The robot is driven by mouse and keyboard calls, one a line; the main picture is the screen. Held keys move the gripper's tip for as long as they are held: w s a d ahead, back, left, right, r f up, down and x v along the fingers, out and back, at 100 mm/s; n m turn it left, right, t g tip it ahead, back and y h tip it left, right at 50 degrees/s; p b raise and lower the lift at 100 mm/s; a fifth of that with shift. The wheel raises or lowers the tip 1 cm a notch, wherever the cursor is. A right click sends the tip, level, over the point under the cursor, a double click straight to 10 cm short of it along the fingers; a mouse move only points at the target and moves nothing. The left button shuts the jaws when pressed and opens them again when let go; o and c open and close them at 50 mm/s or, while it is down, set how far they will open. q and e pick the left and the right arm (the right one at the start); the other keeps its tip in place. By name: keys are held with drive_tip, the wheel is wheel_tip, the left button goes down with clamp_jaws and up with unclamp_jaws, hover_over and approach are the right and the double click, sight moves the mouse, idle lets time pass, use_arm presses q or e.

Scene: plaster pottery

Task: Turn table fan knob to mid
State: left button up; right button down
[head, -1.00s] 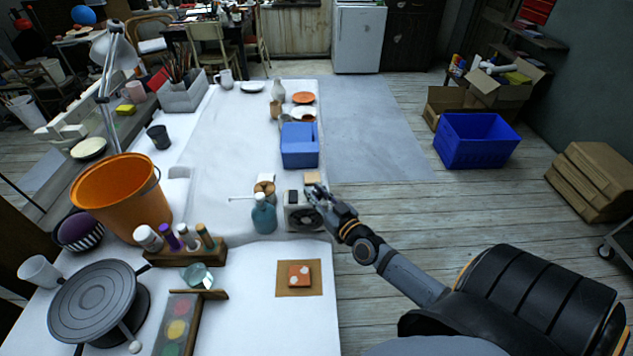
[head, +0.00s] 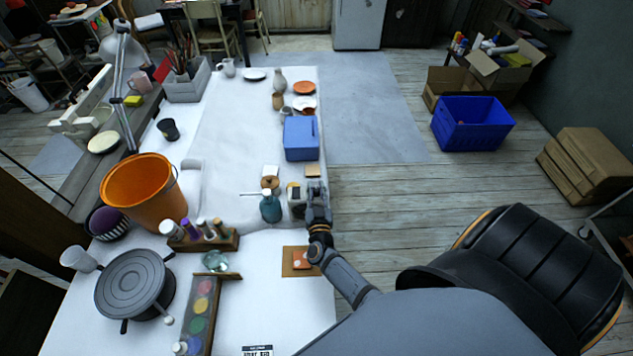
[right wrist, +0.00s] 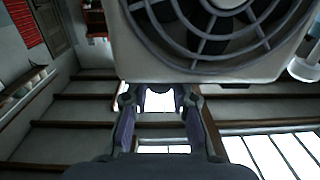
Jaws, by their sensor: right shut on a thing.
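The table fan (head: 297,202) is a small white box at the table's right edge, beside a teal bottle. My right gripper (head: 317,190) is at its right side and hides part of it. In the right wrist view, the fan's grille and pale housing (right wrist: 220,68) fill the top. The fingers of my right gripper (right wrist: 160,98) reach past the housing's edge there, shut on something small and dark. That looks like the fan's knob, but it is mostly hidden and its setting cannot be read. My left gripper is not in view.
The teal bottle (head: 271,208) stands close left of the fan. A blue box (head: 300,140) is behind it. Open floor (head: 400,210) lies right of the table.

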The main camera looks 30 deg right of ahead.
drive_tip(key=shift+f, duration=0.15)
drive_tip(key=c, duration=1.2)
unclamp_jaws()
drive_tip(key=shift+o, duration=0.2)
drive_tip(key=v, duration=0.7)
drive_tip(key=shift+s+a, duration=0.15)
